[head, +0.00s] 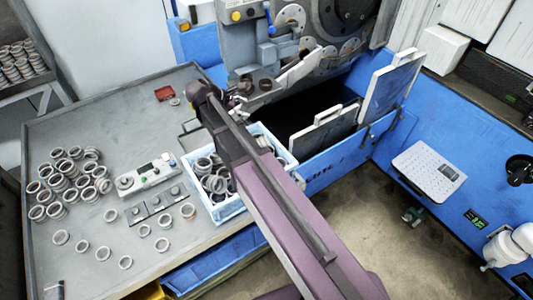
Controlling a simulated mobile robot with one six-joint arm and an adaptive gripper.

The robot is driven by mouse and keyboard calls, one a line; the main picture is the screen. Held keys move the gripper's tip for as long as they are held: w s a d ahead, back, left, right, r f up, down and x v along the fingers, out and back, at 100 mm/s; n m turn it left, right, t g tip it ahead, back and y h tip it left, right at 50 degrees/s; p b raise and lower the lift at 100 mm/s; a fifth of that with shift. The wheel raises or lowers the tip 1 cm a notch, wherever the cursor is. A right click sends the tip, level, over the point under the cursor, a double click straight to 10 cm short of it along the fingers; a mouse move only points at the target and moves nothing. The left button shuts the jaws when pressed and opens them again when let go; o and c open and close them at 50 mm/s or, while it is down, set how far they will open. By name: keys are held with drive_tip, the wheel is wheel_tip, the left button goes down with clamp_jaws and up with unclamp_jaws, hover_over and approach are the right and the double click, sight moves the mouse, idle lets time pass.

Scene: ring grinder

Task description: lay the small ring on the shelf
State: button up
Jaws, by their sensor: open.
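Several loose metal rings lie on the grey table, with a dense cluster of rings (75,172) at the left and single rings (126,262) near the front. One ring (174,101) lies alone by a red tray at the back. I cannot tell which is the small ring. A shelf rack (40,88) at the upper left holds several rings; I cannot tell whether it is the task's shelf. My purple arm crosses the middle, reaching towards the grinder.
A light blue crate (227,213) of rings stands at the table's right side, partly behind my arm. A gauge (147,177) and a small block row (158,204) sit mid-table. The grinder (330,50) with open panels (391,86) stands behind. The table's back left is clear.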

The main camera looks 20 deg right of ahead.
drive_tip(key=s+d+f+m+y, duration=0.1)
drive_tip(key=s+f+m+y, duration=0.1)
drive_tip(key=s+m, duration=0.3)
drive_tip(key=s+d+f+m+g+y, duration=0.1)
drive_tip(key=s+f+m+y, duration=0.1)
drive_tip(key=s+m+y, duration=0.2)
drive_tip(key=s+d+f+m+g+y, duration=0.1)
drive_tip(key=s+f+m+y, duration=0.1)
drive_tip(key=s+m, duration=0.4)
drive_tip(key=s+y, duration=0.1)
drive_tip(key=s, duration=0.2)
drive_tip(key=shift+s+d+f+y, duration=0.2)
drive_tip(key=shift+d+f+y, duration=0.1)
drive_tip(key=shift+d+y, duration=0.1)
